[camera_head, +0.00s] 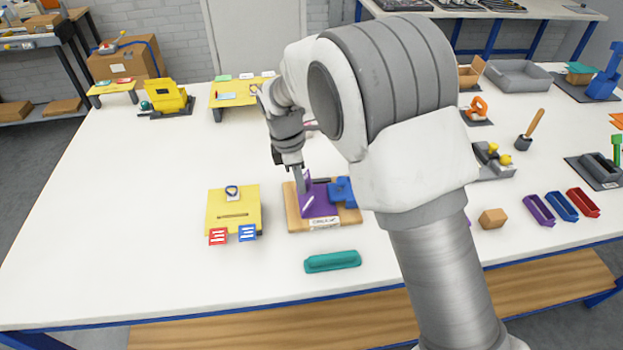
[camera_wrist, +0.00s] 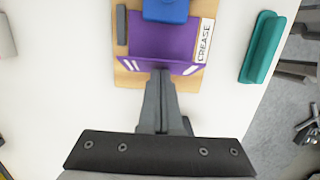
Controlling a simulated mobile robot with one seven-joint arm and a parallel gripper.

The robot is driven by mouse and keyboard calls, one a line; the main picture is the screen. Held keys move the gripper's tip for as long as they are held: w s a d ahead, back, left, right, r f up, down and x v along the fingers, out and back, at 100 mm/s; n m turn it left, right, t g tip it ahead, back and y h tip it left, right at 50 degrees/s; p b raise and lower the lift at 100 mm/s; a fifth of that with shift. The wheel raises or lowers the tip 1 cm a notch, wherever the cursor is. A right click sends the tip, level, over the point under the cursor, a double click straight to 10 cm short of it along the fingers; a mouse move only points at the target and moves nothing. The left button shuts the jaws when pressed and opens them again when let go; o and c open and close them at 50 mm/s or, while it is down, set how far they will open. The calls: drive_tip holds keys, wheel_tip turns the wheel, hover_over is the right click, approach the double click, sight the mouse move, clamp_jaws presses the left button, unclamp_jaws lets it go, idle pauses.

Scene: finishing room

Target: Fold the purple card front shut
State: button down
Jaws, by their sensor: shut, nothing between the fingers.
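The purple card lies on a wooden board (camera_head: 352,217) with a "CREASE" label. Its flat purple half (camera_wrist: 155,40) lies on the board. Its purple front (camera_head: 304,190) stands up steeply at the left side of the board, with white stripes on it; it also shows in the wrist view (camera_wrist: 130,64). A blue block (camera_head: 342,190) sits over the card's right side, and also shows in the wrist view (camera_wrist: 166,10). My gripper (camera_head: 301,186) is shut and empty. In the wrist view its fingertips (camera_wrist: 161,74) are at the standing front's edge; I cannot tell whether they touch it.
A yellow board (camera_head: 222,215) with red and blue tags stands left of the wooden board. A teal tray (camera_head: 332,261) lies in front. A tan block (camera_head: 493,218) and purple, blue and red trays lie to the right.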

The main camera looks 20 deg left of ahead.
sight(311, 184)
drive_tip(key=shift+w+d+f, duration=0.3)
drive_tip(key=shift+d+f, duration=0.05)
drive_tip(key=shift+d, duration=0.2)
drive_tip(key=shift+d+f, duration=0.1)
drive_tip(key=shift+f, duration=0.05)
drive_tip(key=shift+w+d+f+b, duration=0.3)
drive_tip(key=shift+d+f+b, duration=0.15)
drive_tip(key=shift+f+b, duration=0.05)
idle(0.5)
drive_tip(key=shift+f, duration=0.1)
drive_tip(key=shift+w+d+f+b, duration=0.2)
drive_tip(key=shift+d+f+b, duration=0.2)
drive_tip(key=shift+f, duration=0.2)
drive_tip(key=shift+r, duration=0.1)
idle(0.5)
wheel_tip(311, 184, up, 9)
drive_tip(key=p, duration=0.6)
drive_tip(key=shift+p, duration=0.3)
